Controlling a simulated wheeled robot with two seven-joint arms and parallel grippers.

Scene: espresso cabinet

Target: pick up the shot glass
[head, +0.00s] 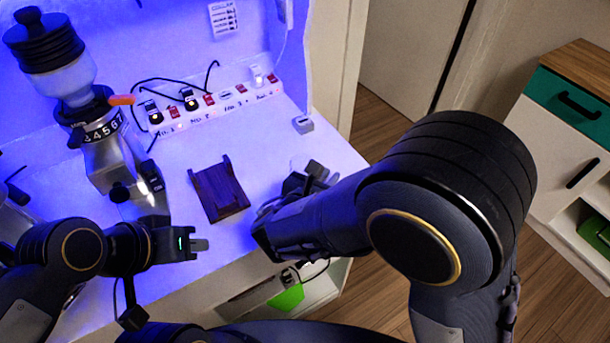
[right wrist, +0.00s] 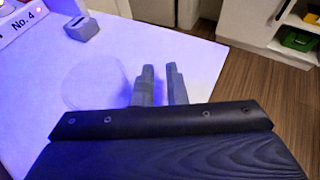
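A faint, clear round shape that looks like the shot glass (right wrist: 92,84) stands on the white counter in the right wrist view, left of my right gripper's fingers. In the head view it is mostly hidden by my right gripper (head: 312,176), and I cannot make it out clearly. In the right wrist view, my right gripper (right wrist: 160,84) has its two fingers apart with a narrow empty gap between them. The fingers are beside the glass, not around it. My left gripper (head: 200,245) is over the counter's front left, seen side-on, holding nothing visible.
A dark wooden stand (head: 218,190) lies mid-counter. A coffee grinder (head: 105,140) stands at the left. A power strip with switches and cables (head: 205,108) runs along the back. A small grey box (head: 303,124) sits near the right edge. The counter's right edge drops to the floor.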

